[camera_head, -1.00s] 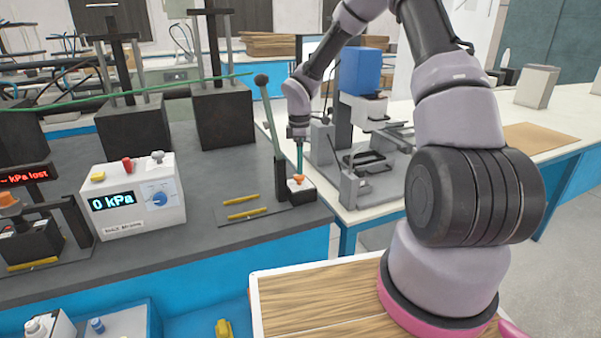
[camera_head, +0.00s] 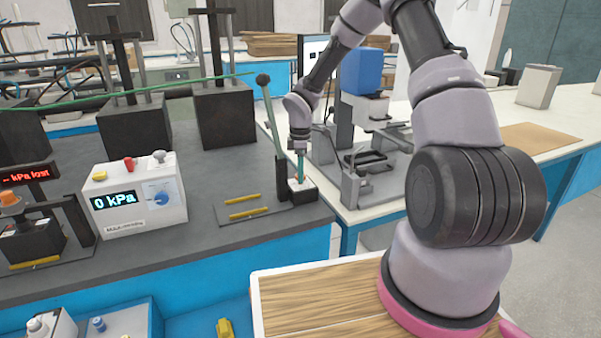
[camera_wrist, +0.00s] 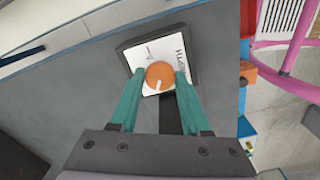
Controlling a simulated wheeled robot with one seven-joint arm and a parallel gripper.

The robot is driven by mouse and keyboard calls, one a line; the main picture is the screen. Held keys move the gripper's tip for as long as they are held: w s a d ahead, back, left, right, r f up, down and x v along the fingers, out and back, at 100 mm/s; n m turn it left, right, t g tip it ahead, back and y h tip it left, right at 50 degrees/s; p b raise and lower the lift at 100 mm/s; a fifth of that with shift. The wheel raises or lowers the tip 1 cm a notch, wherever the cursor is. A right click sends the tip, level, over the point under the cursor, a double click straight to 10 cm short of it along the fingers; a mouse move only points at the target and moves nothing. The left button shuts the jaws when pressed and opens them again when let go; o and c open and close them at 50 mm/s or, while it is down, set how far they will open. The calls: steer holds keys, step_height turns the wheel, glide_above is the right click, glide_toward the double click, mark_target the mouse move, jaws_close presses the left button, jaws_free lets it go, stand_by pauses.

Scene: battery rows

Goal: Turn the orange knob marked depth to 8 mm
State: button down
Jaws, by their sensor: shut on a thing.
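The orange depth knob (camera_wrist: 160,76) sits on a white-faced dark box (camera_wrist: 148,52) in the wrist view. A pale pointer mark shows on the knob's lower part, and the lettering on the face is too small to read fully. My gripper (camera_wrist: 156,82) has its two teal fingers on either side of the knob, shut on it. In the head view my gripper (camera_head: 300,178) points down onto the box (camera_head: 303,195) at the bench's right corner. The knob is hidden there behind the fingers.
A white unit reading 0 kPa (camera_head: 134,202) stands further left. A grey fixture (camera_head: 352,190) stands close on the right table.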

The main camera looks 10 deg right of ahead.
steer(key=m, duration=0.5)
steer(key=shift+m, duration=0.4)
steer(key=m, duration=0.5)
steer(key=shift+m, duration=0.4)
steer(key=shift+c, duration=1.8)
jaws_free()
step_height(320, 180, up, 11)
